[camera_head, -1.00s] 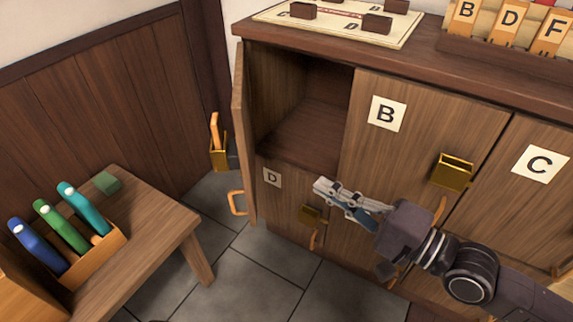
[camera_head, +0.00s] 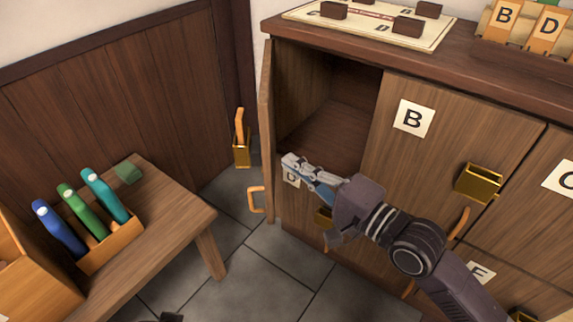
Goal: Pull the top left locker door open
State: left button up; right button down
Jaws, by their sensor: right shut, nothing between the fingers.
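The top left locker door (camera_head: 266,130) stands swung wide open, seen nearly edge-on at the left end of the cabinet. Its orange handle (camera_head: 256,199) and brass holder (camera_head: 241,150) with an orange piece stick out on its far side. The top left compartment (camera_head: 335,130) is open and looks empty. My right gripper (camera_head: 286,167) is shut and empty, in front of the lower edge of that compartment, to the right of the door and apart from its handle. It partly covers the D label. At most a small dark piece at the bottom edge could be my left arm; its gripper is not seen.
Locker door B (camera_head: 400,165) is closed, with a brass holder (camera_head: 478,183). A wooden bench (camera_head: 175,215) at left bears a box of blue, green and teal handled items and a green block (camera_head: 129,173). Tiled floor (camera_head: 250,265) is clear between bench and cabinet.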

jog(key=shift+a, duration=0.9)
pick_arm(q)
jog(key=shift+a, duration=0.15)
pick_arm(e)
jog(key=shift+a, duration=0.1)
